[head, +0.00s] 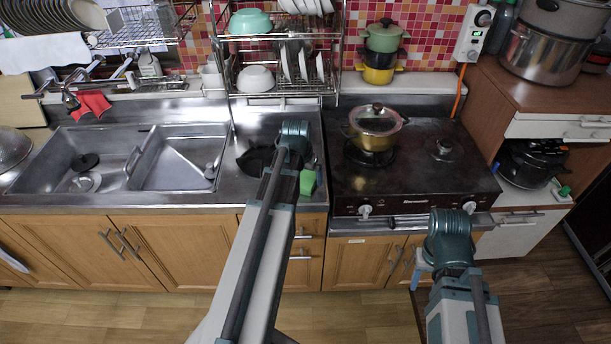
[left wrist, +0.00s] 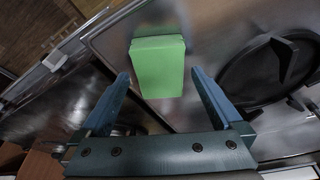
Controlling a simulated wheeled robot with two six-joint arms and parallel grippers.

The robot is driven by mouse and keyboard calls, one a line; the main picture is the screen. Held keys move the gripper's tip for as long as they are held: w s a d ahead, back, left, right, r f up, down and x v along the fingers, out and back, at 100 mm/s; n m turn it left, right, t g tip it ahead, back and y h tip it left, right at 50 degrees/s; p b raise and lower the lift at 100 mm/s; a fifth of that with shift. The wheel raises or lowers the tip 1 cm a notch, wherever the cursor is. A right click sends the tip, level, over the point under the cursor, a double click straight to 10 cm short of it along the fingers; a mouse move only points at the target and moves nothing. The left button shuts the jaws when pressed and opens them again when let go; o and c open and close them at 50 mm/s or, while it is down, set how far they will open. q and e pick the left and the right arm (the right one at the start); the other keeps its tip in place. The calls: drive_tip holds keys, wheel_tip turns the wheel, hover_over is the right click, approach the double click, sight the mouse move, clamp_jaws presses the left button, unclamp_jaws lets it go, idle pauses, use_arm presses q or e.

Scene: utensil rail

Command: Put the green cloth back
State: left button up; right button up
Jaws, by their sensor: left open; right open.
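The green cloth (head: 307,182) lies on the steel counter near its front edge, between the sink and the stove, partly beside my left arm. It also shows in the left wrist view (left wrist: 158,66) as a flat-sided green piece, just beyond and between my fingertips. My left gripper (left wrist: 160,74) is open and empty, with the cloth beyond its fingers. In the head view my left arm hides these fingers. My right arm's end joint shows in front of the stove, but its gripper fingers are hidden.
A black pan (head: 256,160) sits left of my left arm, also at the right of the left wrist view (left wrist: 268,72). A lidded pot (head: 373,128) stands on the stove (head: 420,180). A red cloth (head: 92,104) hangs behind the double sink (head: 180,160). A dish rack (head: 282,88) stands behind the counter.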

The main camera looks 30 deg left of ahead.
sight(302, 187)
use_arm(q)
drive_tip(key=p+v, duration=0.9)
drive_tip(key=v, duration=0.2)
drive_tip(key=shift+p, duration=0.4)
drive_tip(key=s+d+m+g, duration=0.1)
drive_tip(key=s+d, duration=0.3)
drive_tip(key=d, duration=0.6)
drive_tip(key=s+d+m+g, duration=0.1)
drive_tip(key=s+d, duration=0.3)
drive_tip(key=d, duration=0.6)
drive_tip(key=s+d+m+g, duration=0.1)
drive_tip(key=s+d+m, duration=0.2)
drive_tip(key=d, duration=0.6)
drive_tip(key=shift+s+d+f+m+g+y, duration=0.3)
drive_tip(key=shift+s+d+f+y, duration=0.1)
drive_tip(key=shift+s, duration=0.55)
